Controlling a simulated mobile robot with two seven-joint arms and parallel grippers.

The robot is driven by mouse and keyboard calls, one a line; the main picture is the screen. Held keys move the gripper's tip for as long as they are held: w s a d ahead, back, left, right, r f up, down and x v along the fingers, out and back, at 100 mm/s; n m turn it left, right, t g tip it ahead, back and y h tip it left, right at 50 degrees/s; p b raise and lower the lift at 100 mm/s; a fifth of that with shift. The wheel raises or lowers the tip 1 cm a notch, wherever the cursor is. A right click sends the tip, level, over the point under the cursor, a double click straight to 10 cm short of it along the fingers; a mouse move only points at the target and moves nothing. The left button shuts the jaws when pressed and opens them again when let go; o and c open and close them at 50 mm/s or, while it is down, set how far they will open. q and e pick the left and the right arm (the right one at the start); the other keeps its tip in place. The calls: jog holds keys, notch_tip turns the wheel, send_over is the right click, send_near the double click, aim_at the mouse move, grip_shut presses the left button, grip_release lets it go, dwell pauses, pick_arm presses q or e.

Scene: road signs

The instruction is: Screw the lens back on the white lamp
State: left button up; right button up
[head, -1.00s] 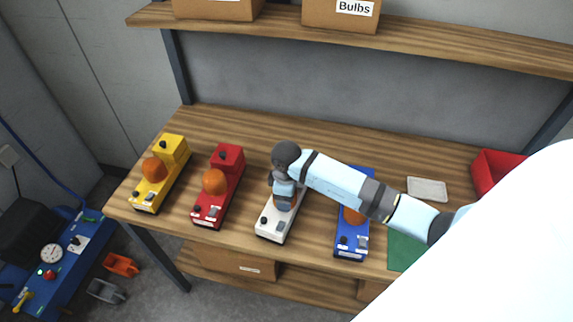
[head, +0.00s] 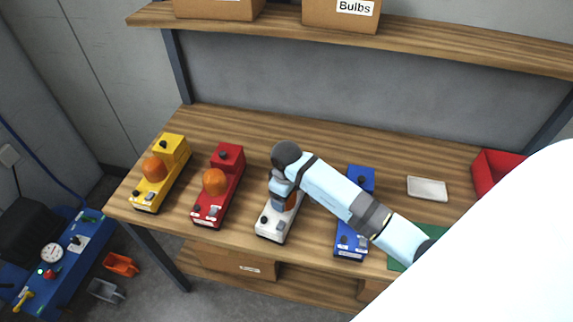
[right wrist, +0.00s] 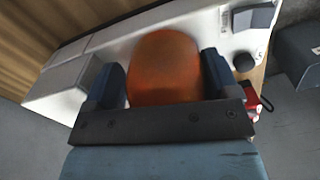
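The white lamp (head: 275,224) stands on the workbench between the red and blue lamps. Its orange lens (head: 294,203) shows beside my right gripper (head: 284,204), which comes down on it from above. In the right wrist view the orange lens (right wrist: 165,68) sits between the two blue fingers (right wrist: 163,85), one close against each side, and it rests over the white lamp's body (right wrist: 95,60). The seat under the lens is hidden. My left gripper is not in view.
A yellow lamp (head: 146,190) and a red lamp (head: 209,210) with orange lenses stand to the left. A blue lamp (head: 350,243) is partly under my right arm. A white tray (head: 427,188), a green mat (head: 432,238) and a red bin (head: 490,172) lie to the right.

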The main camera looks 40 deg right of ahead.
jog(key=n, duration=0.3)
jog(key=shift+w+d+n, duration=0.1)
jog(key=shift+w+n, duration=0.05)
jog(key=shift+n, duration=0.25)
jog(key=n, duration=0.4)
jog(key=shift+w, duration=0.15)
jog(key=n, duration=0.4)
jog(key=shift+w+b, duration=0.1)
jog(key=shift+b, duration=0.25)
